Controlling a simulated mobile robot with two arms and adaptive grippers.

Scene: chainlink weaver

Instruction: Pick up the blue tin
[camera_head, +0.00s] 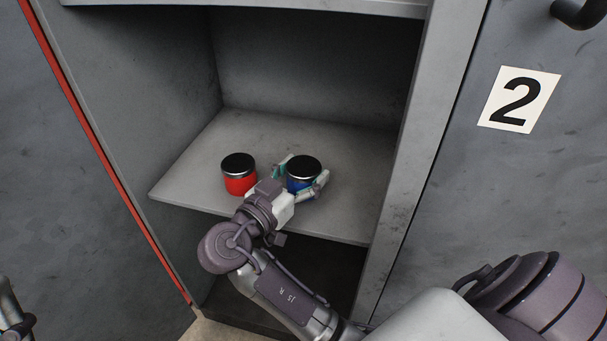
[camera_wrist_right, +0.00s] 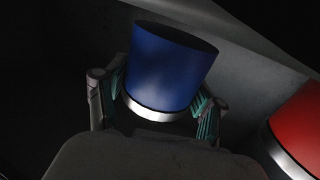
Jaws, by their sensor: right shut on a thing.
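The blue tin (camera_head: 302,174) has a dark lid with a silver rim and is at the shelf inside the open cabinet, right of the red tin. My right gripper (camera_head: 301,178) has a finger on either side of it and is shut on it. In the right wrist view the blue tin (camera_wrist_right: 168,68) sits between the teal-padded fingers of the right gripper (camera_wrist_right: 160,95). I cannot tell whether its base touches the shelf. My left gripper is not clearly in view; only a bit of my left arm shows at the lower left edge.
A red tin (camera_head: 239,175) stands on the shelf (camera_head: 262,127) just left of my right gripper; it also shows in the right wrist view (camera_wrist_right: 300,125). Cabinet walls close in both sides. A door with a "2" label (camera_head: 519,99) is at the right. The shelf behind the tins is clear.

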